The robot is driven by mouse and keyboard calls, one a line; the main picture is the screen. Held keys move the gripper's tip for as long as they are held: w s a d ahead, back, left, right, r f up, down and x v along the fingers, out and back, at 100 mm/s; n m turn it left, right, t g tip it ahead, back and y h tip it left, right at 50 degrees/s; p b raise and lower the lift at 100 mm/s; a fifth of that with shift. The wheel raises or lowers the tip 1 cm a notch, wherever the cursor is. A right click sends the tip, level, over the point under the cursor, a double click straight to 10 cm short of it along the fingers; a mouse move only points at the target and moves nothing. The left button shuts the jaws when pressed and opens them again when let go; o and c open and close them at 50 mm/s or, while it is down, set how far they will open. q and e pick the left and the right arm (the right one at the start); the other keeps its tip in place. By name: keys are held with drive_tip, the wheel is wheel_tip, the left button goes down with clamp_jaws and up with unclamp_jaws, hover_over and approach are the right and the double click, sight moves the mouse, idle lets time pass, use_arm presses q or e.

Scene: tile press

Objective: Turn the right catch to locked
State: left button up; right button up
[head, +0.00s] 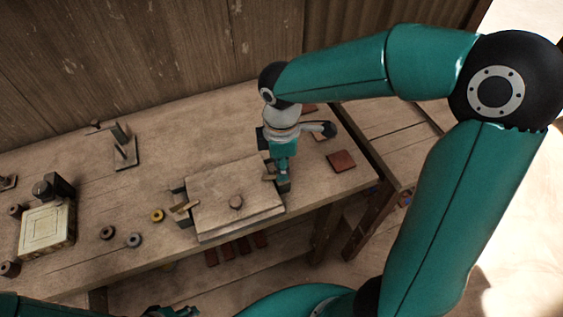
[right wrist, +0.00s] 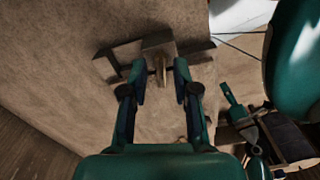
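The right catch (head: 269,178) is a small brass-coloured lever at the board's right edge, partly hidden by my right gripper (head: 283,181). In the right wrist view the right catch (right wrist: 160,68) stands between the fingertips of my right gripper (right wrist: 160,72). They are open, one on each side, with a small gap showing. The left catch (head: 183,207) sticks out at the board's left edge. My left gripper (head: 172,312) shows only in part at the bottom edge.
A pale square tile block (head: 47,229) stands at the left beside a dark fixture. A reddish tile (head: 341,161) lies to the right. A metal stand (head: 124,150) is at the back.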

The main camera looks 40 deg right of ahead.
wheel_tip(320, 180, up, 12)
idle(0.6)
drive_tip(key=shift+f, duration=0.1)
